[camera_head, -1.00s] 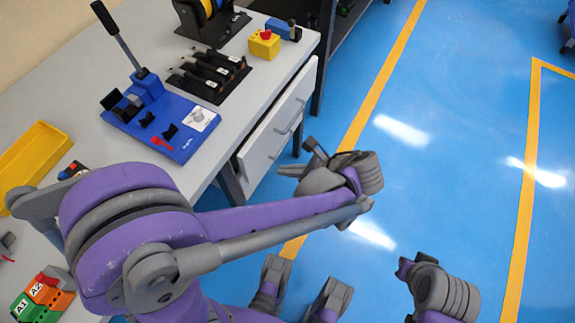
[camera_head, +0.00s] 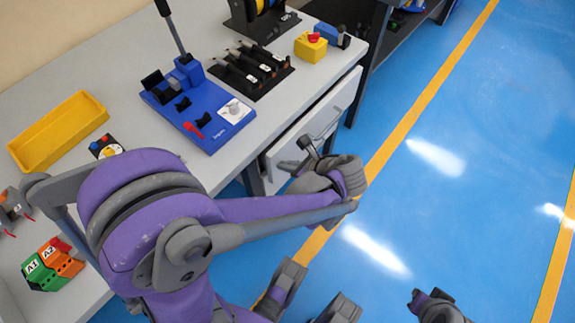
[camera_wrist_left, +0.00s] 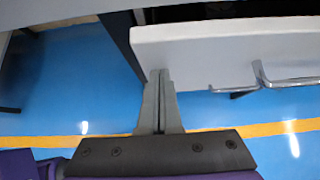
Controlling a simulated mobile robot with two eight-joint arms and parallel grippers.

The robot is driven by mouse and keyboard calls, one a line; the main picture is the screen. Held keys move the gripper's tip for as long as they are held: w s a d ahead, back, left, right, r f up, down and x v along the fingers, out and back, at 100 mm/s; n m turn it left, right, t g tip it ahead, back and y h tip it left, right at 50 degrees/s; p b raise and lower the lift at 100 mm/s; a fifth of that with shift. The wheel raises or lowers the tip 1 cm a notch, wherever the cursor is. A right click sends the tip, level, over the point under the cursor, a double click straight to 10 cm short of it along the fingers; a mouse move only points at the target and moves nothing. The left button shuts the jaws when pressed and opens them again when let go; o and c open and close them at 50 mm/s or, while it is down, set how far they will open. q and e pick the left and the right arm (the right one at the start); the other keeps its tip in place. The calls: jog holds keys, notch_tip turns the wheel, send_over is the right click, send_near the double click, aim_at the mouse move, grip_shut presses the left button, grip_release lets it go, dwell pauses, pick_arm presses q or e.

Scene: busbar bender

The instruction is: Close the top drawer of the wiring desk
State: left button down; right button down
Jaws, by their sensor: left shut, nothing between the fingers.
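The wiring desk (camera_head: 232,163) fills the left of the head view. The white front of its top drawer (camera_head: 300,138) faces right under the desktop, with a grey bar handle. How far it stands out is hard to tell. The wrist view shows the white panel (camera_wrist_left: 215,60) and two handles, the nearer one (camera_wrist_left: 285,78) at right. My left gripper (camera_head: 288,166) is shut and empty by the drawer's near end. In the wrist view its fingertips (camera_wrist_left: 159,73) overlap the panel's lower left edge; contact cannot be told.
On the desktop are a blue lever bender (camera_head: 205,105), a black tool rack (camera_head: 252,72), a yellow tray (camera_head: 58,130) and a yellow box with a red button (camera_head: 311,46). Blue floor with a yellow line (camera_head: 425,100) is clear at right.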

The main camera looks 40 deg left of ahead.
aim_at(277, 157)
pick_arm(q)
jog(key=a, duration=0.4)
jog(key=shift+w+a, duration=0.15)
jog(key=shift+a, duration=0.05)
jog(key=shift+a+r, duration=0.1)
jog(key=shift+a, duration=0.1)
pick_arm(e)
jog(key=shift+d, duration=0.15)
